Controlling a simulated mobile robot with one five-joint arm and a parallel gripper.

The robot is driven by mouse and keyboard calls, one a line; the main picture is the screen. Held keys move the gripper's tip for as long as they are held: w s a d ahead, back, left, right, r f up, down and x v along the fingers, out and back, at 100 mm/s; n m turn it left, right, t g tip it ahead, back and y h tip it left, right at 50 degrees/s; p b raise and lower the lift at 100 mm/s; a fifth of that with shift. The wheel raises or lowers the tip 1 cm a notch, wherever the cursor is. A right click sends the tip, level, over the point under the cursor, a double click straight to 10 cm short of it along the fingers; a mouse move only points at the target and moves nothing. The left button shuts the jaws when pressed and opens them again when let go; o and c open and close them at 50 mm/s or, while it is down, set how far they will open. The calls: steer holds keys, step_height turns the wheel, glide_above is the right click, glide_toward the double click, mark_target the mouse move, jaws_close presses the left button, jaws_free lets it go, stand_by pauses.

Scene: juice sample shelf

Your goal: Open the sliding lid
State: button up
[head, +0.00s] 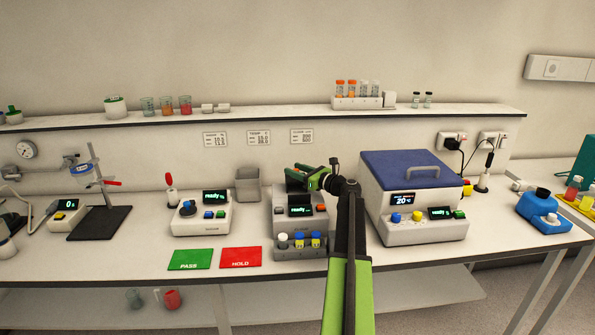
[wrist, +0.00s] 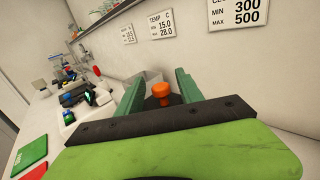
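A small grey instrument (head: 300,222) with a lit "ready" display stands at the middle of the bench, just below my gripper. In the wrist view an orange knob (wrist: 161,92) stands on a dark surface, which may be the sliding lid; the lid's outline is mostly hidden by my gripper. My gripper (head: 302,178) is at the top of this instrument in the head view. In the wrist view its two green fingers (wrist: 160,84) are apart, with the knob showing between them. I cannot tell whether either finger touches the knob.
A large white box with a blue handled lid (head: 405,166) stands close on the right. A small rack of capped vials (head: 299,246) sits in front of the instrument. A grey bin (head: 248,186) and a white instrument (head: 201,214) stand to the left.

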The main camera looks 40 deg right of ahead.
steer(key=s+d, duration=0.1)
steer(key=s, duration=1.6)
steer(key=shift+s+d, duration=0.15)
steer(key=shift+d, duration=0.05)
